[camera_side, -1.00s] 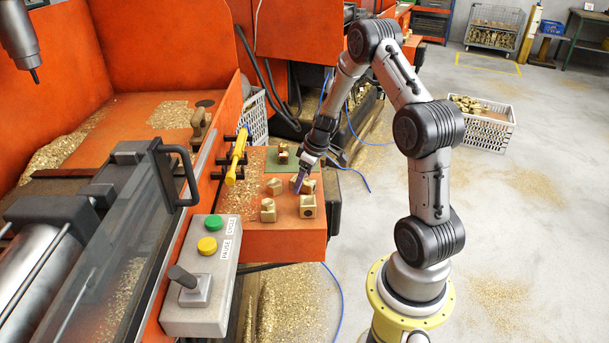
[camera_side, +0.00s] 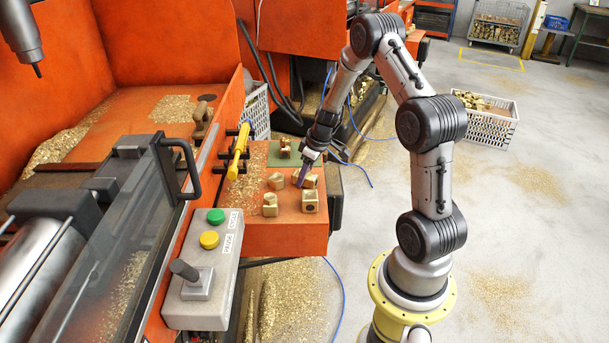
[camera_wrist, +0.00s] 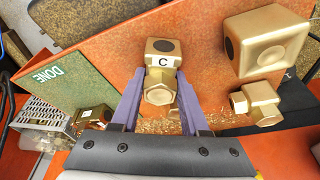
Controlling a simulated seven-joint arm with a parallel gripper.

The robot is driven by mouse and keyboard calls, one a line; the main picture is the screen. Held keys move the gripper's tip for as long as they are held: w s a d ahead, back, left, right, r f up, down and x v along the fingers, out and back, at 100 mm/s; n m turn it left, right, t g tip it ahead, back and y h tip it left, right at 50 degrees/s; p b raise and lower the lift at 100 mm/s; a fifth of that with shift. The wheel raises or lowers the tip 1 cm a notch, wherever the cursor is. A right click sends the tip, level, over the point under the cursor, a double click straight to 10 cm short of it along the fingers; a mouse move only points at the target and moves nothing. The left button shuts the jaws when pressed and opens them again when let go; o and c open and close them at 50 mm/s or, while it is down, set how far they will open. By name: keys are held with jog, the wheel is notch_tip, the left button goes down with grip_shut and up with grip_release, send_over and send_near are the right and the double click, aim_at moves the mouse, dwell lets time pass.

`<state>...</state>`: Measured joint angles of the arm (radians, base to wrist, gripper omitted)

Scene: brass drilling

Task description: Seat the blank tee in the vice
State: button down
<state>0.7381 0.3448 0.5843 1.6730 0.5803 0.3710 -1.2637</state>
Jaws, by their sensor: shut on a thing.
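Several brass tees lie on the orange tray. My gripper (camera_side: 302,181) reaches down among them in the side view. In the wrist view its purple fingers (camera_wrist: 160,78) are shut on a brass tee marked C (camera_wrist: 163,60), one finger on each side. I cannot tell whether this tee is clear of the tray. Another tee (camera_side: 270,204) and a blocky one with a dark round face (camera_side: 310,201) lie nearer the tray's front. Grey clamping hardware (camera_side: 40,205) sits in the machine at left; I cannot tell which part is the vice.
A green DONE mat (camera_wrist: 50,72) bears a brass piece (camera_wrist: 92,120). A yellow-handled tool (camera_side: 238,153) hangs between tray and machine. A clear guard with black handle (camera_side: 191,175) stands before the clamping hardware. A drill spindle (camera_side: 22,30) hangs at upper left. A button box (camera_side: 205,270) juts out in front.

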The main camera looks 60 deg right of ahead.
jog(key=shift+w+r, duration=0.1)
jog(key=shift+r, duration=0.1)
jog(key=shift+r, duration=3.4)
